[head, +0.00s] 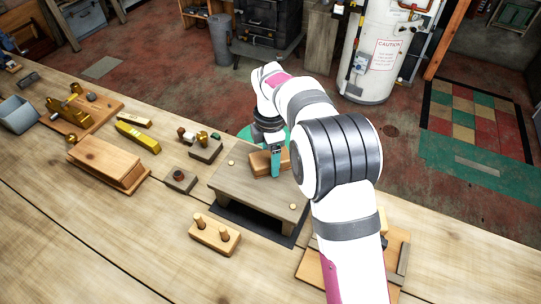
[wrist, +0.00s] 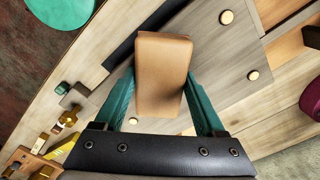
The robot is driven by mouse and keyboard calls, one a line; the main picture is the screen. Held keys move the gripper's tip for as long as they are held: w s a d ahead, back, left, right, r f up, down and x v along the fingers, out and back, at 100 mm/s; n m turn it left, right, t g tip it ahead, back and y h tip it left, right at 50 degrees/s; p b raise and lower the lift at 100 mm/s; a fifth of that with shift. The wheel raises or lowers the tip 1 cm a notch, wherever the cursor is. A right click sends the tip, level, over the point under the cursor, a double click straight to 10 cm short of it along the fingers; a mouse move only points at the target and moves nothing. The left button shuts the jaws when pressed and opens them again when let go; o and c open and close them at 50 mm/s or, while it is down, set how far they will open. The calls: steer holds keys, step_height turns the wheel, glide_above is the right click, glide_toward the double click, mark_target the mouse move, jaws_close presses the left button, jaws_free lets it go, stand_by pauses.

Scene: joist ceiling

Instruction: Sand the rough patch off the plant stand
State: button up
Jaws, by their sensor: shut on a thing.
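The plant stand (head: 240,188) is a low grey-brown wooden stand on the workbench, with round pale plugs near its corners. In the wrist view its top (wrist: 222,70) shows beside and beyond the block. My gripper (head: 275,165), with teal fingers, is over the far edge of the stand. In the wrist view my gripper (wrist: 160,78) is shut on a tan sanding block (wrist: 160,88), one finger on each side. The block (head: 259,163) is at the stand's top; I cannot tell whether it touches. No rough patch can be made out; the block and arm hide part of the top.
A dark mat (head: 253,226) lies under the stand. A two-peg wooden block (head: 214,235) stands in front. A small block with a dark knob (head: 180,180), a wooden box (head: 108,162) and brass planes (head: 68,108) are to the left. A wooden tray (head: 399,253) is at right.

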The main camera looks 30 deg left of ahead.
mark_target(260, 183)
steer(key=shift+s, duration=3)
step_height(260, 183, up, 8)
steer(key=shift+r, duration=0.1)
